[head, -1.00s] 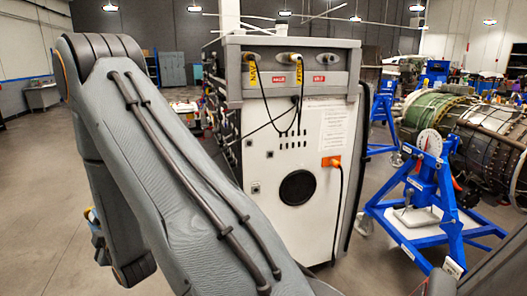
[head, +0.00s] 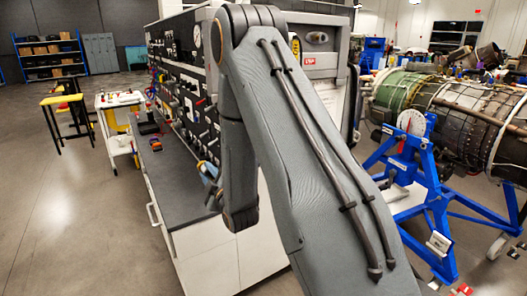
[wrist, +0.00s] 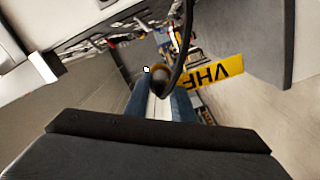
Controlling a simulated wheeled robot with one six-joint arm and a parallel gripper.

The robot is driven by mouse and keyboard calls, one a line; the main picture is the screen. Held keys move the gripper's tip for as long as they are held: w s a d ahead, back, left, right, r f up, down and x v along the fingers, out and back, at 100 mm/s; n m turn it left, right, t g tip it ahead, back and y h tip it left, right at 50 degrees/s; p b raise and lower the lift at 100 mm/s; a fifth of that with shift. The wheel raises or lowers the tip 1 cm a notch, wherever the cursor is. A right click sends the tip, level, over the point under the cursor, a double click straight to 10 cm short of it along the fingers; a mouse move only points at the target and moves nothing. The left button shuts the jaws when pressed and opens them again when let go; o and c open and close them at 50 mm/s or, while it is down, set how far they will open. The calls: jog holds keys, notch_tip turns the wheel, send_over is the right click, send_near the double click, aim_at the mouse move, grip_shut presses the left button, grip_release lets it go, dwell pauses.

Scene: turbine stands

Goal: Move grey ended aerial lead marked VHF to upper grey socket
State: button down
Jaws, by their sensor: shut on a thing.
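My gripper (wrist: 158,103) is shut on a dark lead in the wrist view, with a blue finger on each side. The lead's yellow tag (wrist: 213,75) reads VHF and hangs to the right of the fingers. The lead's end (wrist: 160,73) looks brownish and blurred; its grey colour cannot be made out. In the head view my gripper (head: 210,178) shows only in part, beside my arm above the console's worktop. A grey socket (head: 317,38), empty, shows on the console's top end panel, right of another yellow tag (head: 295,45). Which socket is the upper grey one cannot be told.
The console's dark panel (head: 177,75) holds many fittings above a grey worktop (head: 172,165). A white trolley (head: 118,120) and a yellow table (head: 62,99) stand at left. A blue turbine stand (head: 428,190) is at right. Floor at front left is clear.

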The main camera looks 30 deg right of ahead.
jog(key=s+d+r+p, duration=0.1)
jog(key=d+r, duration=0.1)
jog(key=d, duration=0.6)
jog(key=s+d+r+p, duration=0.1)
jog(key=s+d+r, duration=0.1)
jog(key=d, duration=0.6)
jog(key=w+b, duration=0.1)
jog(key=w, duration=0.3)
jog(key=shift+w, duration=0.4)
jog(key=shift+w+a+b, duration=0.1)
jog(key=shift+w+b, duration=0.3)
jog(key=shift+b, duration=0.25)
jog(key=shift+w, duration=0.2)
dwell(0.4)
jog(key=shift+w+r+b, duration=0.1)
jog(key=shift+w+b, duration=0.2)
jog(key=shift+b, duration=0.15)
jog(key=shift+w+r, duration=0.2)
jog(key=shift+w, duration=0.05)
dwell(0.3)
